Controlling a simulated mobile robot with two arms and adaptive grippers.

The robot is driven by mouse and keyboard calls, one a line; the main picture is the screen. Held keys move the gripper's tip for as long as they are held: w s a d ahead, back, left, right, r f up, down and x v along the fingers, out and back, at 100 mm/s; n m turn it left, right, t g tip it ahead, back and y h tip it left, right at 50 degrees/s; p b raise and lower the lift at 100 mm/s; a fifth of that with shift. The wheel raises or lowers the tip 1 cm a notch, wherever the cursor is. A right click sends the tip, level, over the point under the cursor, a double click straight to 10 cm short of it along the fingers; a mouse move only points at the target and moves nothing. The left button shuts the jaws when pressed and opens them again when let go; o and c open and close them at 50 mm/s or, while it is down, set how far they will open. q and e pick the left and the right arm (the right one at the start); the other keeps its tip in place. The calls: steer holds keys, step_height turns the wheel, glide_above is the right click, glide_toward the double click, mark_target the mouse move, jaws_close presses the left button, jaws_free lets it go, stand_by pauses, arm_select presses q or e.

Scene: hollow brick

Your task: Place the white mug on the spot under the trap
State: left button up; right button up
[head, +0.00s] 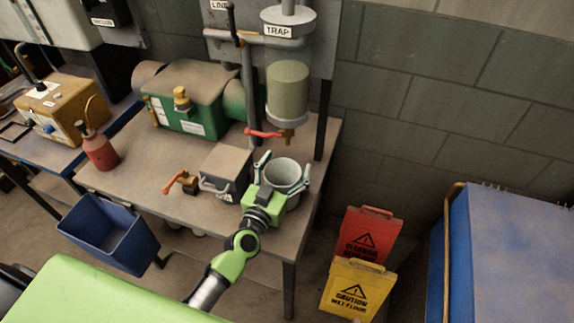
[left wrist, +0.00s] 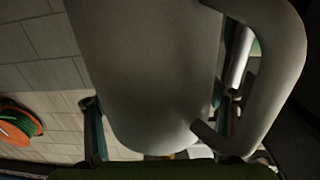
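The white mug (head: 287,174) shows at the right end of the workbench with its open top up, below and slightly in front of the trap's outlet. My left gripper (head: 284,165) has one finger along each side of the mug, and both seem to touch it. In the left wrist view the mug (left wrist: 150,70) fills the middle, with its handle (left wrist: 285,70) at the right. I cannot tell whether its base touches the bench. The trap (head: 288,85) is a greenish cylinder with a red lever. The spot under it is not visible. My right gripper is not in view.
A green motor (head: 190,105) and a red bottle (head: 98,148) are farther left. A dark post (head: 323,115) rises right of the trap. Pipes run beside the trap.

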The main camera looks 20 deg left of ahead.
mark_target(277, 189)
arm_select(q)
steer(key=shift+o, duration=0.4)
steer(key=shift+w+d, duration=0.1)
steer(key=shift+w, duration=0.05)
steer(key=shift+s, duration=0.2)
steer(key=s+a+b, duration=0.1)
steer(key=s, duration=1)
steer(key=shift+s+b, duration=0.3)
steer(key=shift+s, duration=0.05)
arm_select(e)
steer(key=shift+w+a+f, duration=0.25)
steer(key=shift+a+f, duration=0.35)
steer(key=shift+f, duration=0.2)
arm_select(q)
steer(key=shift+a, duration=0.1)
